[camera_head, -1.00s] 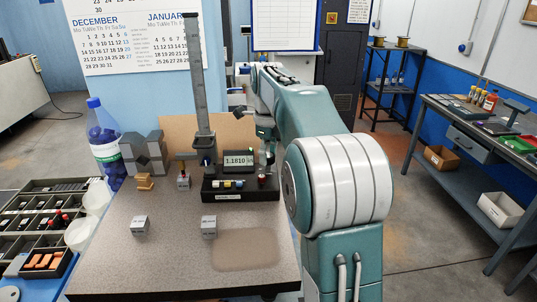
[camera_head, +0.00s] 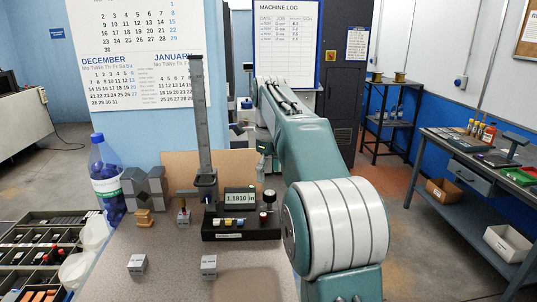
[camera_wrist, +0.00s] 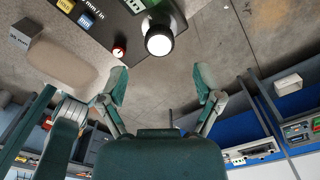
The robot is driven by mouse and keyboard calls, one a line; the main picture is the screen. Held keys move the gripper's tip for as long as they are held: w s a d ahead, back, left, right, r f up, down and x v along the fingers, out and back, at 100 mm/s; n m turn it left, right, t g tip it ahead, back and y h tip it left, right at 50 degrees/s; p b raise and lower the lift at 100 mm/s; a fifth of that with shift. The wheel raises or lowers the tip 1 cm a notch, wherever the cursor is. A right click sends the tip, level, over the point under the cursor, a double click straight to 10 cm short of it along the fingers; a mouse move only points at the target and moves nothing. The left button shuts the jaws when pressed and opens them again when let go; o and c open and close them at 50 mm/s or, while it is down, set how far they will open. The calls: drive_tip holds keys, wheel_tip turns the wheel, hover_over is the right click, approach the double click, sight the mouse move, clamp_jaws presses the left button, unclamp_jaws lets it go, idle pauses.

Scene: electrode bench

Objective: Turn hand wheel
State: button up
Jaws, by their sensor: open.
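The black control box (camera_head: 240,229) stands at the right rear of the bench, with a readout (camera_head: 240,197) showing 1.1810 in. A dark round knob with a pale top (camera_head: 269,197), which looks like the hand wheel, is at its right end. The wrist view shows it as a black cylinder with a bright white face (camera_wrist: 159,42). A small red knob (camera_wrist: 119,52) sits beside it. My gripper (camera_wrist: 160,88) is open and empty, its fingers spread apart and not touching the wheel. In the head view my arm mostly hides the gripper.
A tall grey column (camera_head: 199,120) rises behind the box. Two small grey blocks (camera_head: 137,264) (camera_head: 208,267) lie near the front of the bench. A blue bottle (camera_head: 107,180) and a parts tray (camera_head: 40,248) are at left. The bench right of the box is mostly hidden by my arm.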

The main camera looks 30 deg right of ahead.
sight(267, 193)
wheel_tip(267, 193, up, 6)
idle(0.4)
idle(0.3)
drive_tip(key=shift+a, duration=0.1)
drive_tip(key=s+a+f+n+t, duration=0.2)
drive_tip(key=s+a+n+t, duration=0.1)
drive_tip(key=s+a+n, duration=0.95)
drive_tip(key=s+a+f+n+t, duration=0.2)
drive_tip(key=s+a+f+n, duration=0.1)
drive_tip(key=s+f+n, duration=1.1)
drive_tip(key=n, duration=0.3)
drive_tip(key=shift+s+a+n+t, duration=0.15)
drive_tip(key=shift+s+n+t, duration=0.15)
drive_tip(key=shift+s+n, duration=0.05)
